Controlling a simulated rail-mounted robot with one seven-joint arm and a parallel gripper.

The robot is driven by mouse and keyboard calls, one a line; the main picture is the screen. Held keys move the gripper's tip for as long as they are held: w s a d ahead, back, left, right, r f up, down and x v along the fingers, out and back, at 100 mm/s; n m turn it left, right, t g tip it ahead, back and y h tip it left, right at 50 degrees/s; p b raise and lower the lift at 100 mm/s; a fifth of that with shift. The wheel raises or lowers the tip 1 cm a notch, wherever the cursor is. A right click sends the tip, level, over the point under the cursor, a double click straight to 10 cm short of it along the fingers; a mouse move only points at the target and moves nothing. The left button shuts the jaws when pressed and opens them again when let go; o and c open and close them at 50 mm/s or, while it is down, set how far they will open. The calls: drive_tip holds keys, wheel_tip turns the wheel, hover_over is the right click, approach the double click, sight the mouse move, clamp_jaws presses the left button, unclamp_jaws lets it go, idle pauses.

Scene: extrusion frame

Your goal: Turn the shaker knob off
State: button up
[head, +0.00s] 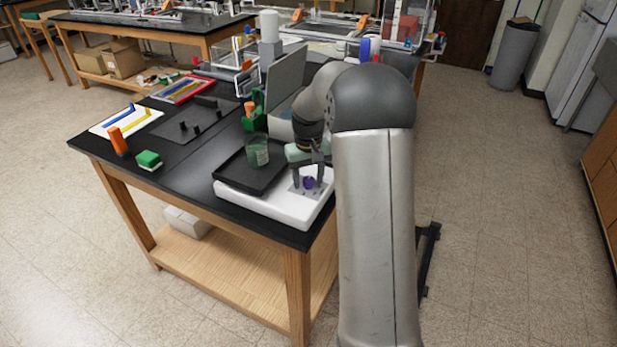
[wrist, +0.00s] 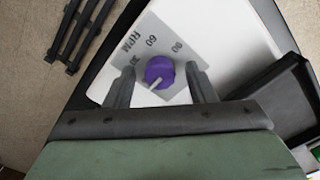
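The shaker (head: 262,205) is a white box with a black tray (head: 240,172) on top, at the table's front right corner. Its purple knob (head: 309,182) sits on a grey dial plate. In the wrist view the knob (wrist: 159,72) has a pale pointer toward the lower left, and the plate (wrist: 150,48) reads RPM, 30, 60 and 90. My gripper (head: 309,165) is open above the plate. In the wrist view my gripper's fingers (wrist: 162,76) stand on either side of the knob, with gaps visible between them and it.
A glass beaker (head: 257,150) stands on the shaker's tray. A green block (head: 149,159) and an orange-handled item (head: 118,141) are on the black table to the left. A grey panel (head: 287,78) stands upright behind the shaker. Floor to the right is mostly clear.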

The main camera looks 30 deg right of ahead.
sight(308, 178)
wheel_tip(308, 178, up, 17)
drive_tip(key=b, duration=0.1)
drive_tip(key=shift+r, duration=0.15)
idle(0.4)
idle(0.4)
